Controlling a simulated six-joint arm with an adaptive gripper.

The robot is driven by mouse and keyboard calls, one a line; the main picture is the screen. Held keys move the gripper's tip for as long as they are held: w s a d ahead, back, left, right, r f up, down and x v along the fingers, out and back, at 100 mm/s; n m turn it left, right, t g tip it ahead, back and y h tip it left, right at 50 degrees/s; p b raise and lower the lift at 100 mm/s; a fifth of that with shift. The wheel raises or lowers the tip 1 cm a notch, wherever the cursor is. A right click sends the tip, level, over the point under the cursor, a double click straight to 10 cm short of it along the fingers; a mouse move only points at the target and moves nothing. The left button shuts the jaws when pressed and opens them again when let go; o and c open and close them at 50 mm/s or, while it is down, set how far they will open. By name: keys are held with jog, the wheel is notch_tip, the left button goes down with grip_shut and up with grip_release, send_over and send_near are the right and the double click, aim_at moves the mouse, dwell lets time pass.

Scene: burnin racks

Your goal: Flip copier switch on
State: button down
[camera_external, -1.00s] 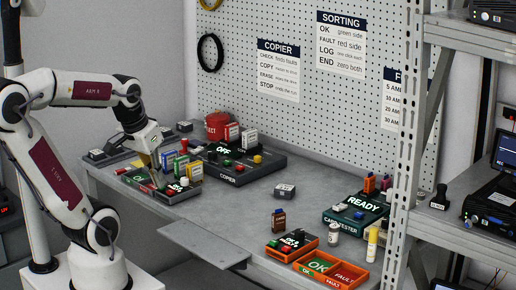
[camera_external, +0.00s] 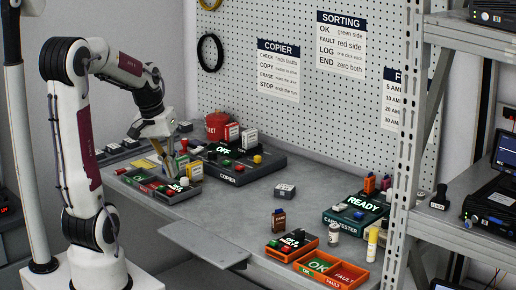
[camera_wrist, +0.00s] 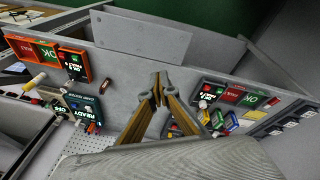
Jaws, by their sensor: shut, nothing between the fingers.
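The copier (camera_external: 238,172) is a dark box on the bench with a display reading OFF and red, green and yellow controls on its top. Which of these is its switch is too small to tell. My gripper (camera_external: 168,179) is shut and empty, above the tray at the left end of the bench, left of the copier and apart from it. In the wrist view my gripper (camera_wrist: 157,90) shows its fingertips together over the bench. The copier is not clearly visible there, probably hidden by my wrist.
A red container (camera_external: 217,124) stands behind the copier. The card tester (camera_external: 350,222), reading READY, and an orange tray (camera_external: 352,280) are at right. The bench middle (camera_external: 235,205) is mostly clear.

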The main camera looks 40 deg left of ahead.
jog(key=w+a+f+t+h, duration=0.15)
jog(key=w+a+f, duration=0.25)
jog(key=w+a, duration=0.8)
jog(key=w+a+f+t+y, duration=0.1)
jog(key=w+a+f+t, duration=0.25)
jog(key=w+a, duration=0.8)
jog(key=w+a+r+m+t+y, duration=0.1)
jog(key=w+a+r+m, duration=0.3)
jog(key=a, duration=0.6)
jog(key=shift+w+a+r+m+t, duration=0.15)
jog(key=shift+w+r+m+t, duration=0.35)
jog(key=shift+t, duration=0.4)
jog(key=shift+w, duration=0.15)
